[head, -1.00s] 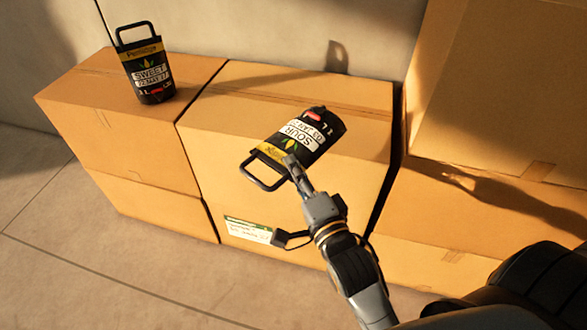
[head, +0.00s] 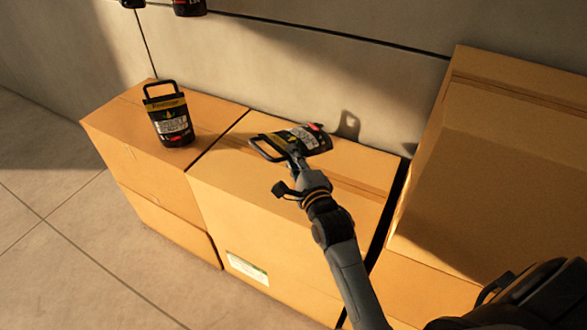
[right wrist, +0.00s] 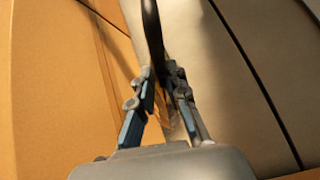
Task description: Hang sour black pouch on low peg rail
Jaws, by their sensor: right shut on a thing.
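The sour black pouch (head: 306,138) lies tilted over the back of the middle cardboard box, with its handle toward the left and its bottom toward the right. Its label is blurred now but read SOUR a second ago. My right gripper (head: 297,163) is shut on the pouch's handle side. In the right wrist view, the fingers of my right gripper (right wrist: 160,78) are closed around a dark strip, the pouch's handle (right wrist: 151,30). I cannot tell whether the pouch touches the box. The peg rail is not in view. My left gripper is not in view.
A similar black pouch (head: 171,122) stands upright on the left box (head: 110,125). The bottoms of two dark pouches (head: 190,7) show at the top edge against the wall (head: 300,50). A taller box (head: 490,170) stands at the right. The wall above the middle box (head: 250,220) is clear.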

